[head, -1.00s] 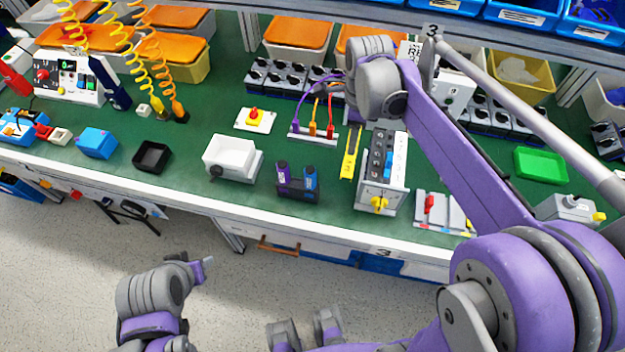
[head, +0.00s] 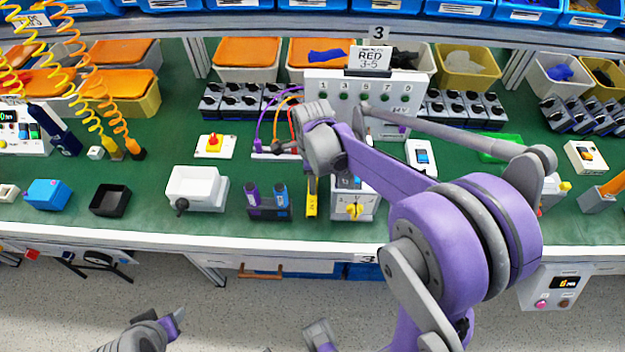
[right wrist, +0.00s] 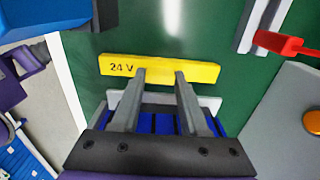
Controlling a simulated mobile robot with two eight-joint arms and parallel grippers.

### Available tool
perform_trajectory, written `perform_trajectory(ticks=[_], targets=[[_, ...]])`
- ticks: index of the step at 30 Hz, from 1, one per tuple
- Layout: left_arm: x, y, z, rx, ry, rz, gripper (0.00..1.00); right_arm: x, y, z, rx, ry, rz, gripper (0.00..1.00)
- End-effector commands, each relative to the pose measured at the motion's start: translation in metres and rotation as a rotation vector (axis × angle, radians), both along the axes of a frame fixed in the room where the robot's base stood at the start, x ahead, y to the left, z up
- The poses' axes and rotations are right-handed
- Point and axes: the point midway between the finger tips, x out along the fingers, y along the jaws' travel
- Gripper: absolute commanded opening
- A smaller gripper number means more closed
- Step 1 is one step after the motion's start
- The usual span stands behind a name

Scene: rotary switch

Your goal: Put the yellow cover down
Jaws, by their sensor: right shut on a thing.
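The yellow cover (right wrist: 158,68) is a flat bar marked "24 V". My right gripper (right wrist: 161,76) is shut on it, with the fingertips at its near long edge in the right wrist view. In the head view the cover (head: 311,198) shows as a narrow yellow strip over the green bench, between the purple-and-blue holder and the white switch box. I cannot tell whether it touches the bench top. The right fingertips are hidden there by my own arm. A grey part of my left arm (head: 160,332) shows at the bottom; its jaw opening is unclear.
The purple-and-blue holder (head: 268,203) stands close left of the cover, and the white switch box (head: 353,205) with a yellow knob close right. A tall white panel (head: 372,90) stands behind. Green bench is bare between the white bin (head: 197,188) and black tray (head: 110,200).

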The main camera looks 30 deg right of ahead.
Motion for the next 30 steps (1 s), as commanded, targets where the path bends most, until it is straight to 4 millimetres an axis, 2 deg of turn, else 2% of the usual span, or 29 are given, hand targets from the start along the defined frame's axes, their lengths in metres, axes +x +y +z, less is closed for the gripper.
perform_trajectory(ticks=[11,12,17,26,30], targets=[[-0.001,0.000,-0.003,0.000,0.001,0.000,0.50,0.000,0.000,-0.005,0.000,0.000,0.000,0.00],[-0.001,0.000,-0.003,0.000,0.001,0.000,0.50,0.000,0.000,-0.006,0.000,0.000,0.000,0.45],[0.000,0.000,-0.003,0.000,0.001,0.000,0.50,0.000,0.000,-0.005,0.000,0.000,0.000,0.74],[0.000,0.000,-0.002,0.000,0.001,0.000,0.50,0.000,0.000,-0.004,0.000,0.000,0.000,0.74],[0.000,0.000,0.002,0.000,-0.001,0.000,0.50,0.000,0.000,0.009,0.000,0.000,0.000,0.74]])
